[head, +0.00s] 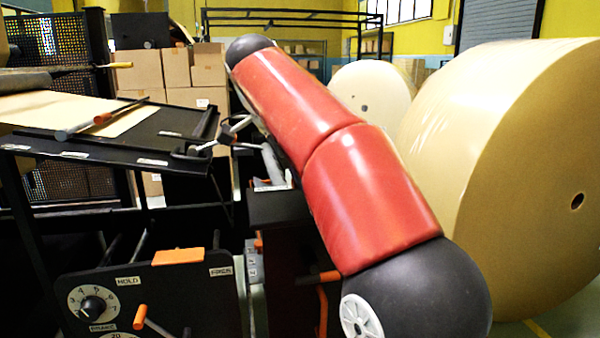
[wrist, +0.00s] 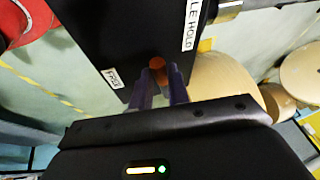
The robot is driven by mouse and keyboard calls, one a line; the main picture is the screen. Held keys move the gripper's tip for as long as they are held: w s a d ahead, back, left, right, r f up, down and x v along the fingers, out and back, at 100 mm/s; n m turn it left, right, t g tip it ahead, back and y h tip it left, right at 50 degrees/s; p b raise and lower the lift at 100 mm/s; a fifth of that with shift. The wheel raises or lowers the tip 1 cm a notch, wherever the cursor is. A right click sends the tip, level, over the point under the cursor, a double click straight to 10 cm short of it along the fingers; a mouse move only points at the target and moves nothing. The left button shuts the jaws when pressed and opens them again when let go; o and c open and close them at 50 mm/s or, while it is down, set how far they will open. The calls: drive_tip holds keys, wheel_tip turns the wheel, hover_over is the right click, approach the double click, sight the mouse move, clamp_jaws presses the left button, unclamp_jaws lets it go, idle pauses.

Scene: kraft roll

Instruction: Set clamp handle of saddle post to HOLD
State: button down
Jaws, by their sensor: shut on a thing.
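In the wrist view a black post face (wrist: 125,40) fills the upper middle. It has a FREE label (wrist: 110,77) on its left and a label ending in "LE HOLD" (wrist: 190,25) on its right. My gripper (wrist: 160,80) has its two purple fingers shut on the orange end of the clamp handle (wrist: 157,63), between the two labels. The rest of the handle is hidden, so its exact setting cannot be told. In the head view my red arm blocks much of the middle, and I cannot make out my gripper clearly there.
A black panel (head: 200,300) at lower left of the head view carries its own HOLD and FREE labels, an orange block (head: 178,257) and a numbered dial (head: 92,304). A large paper roll (head: 500,150) stands at right. Boxes (head: 180,70) are stacked behind.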

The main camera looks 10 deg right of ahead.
drive_tip(key=shift+w+m+g, duration=0.3)
drive_tip(key=shift+m, duration=0.6)
drive_tip(key=c, duration=1.3)
unclamp_jaws()
drive_tip(key=shift+c, duration=0.2)
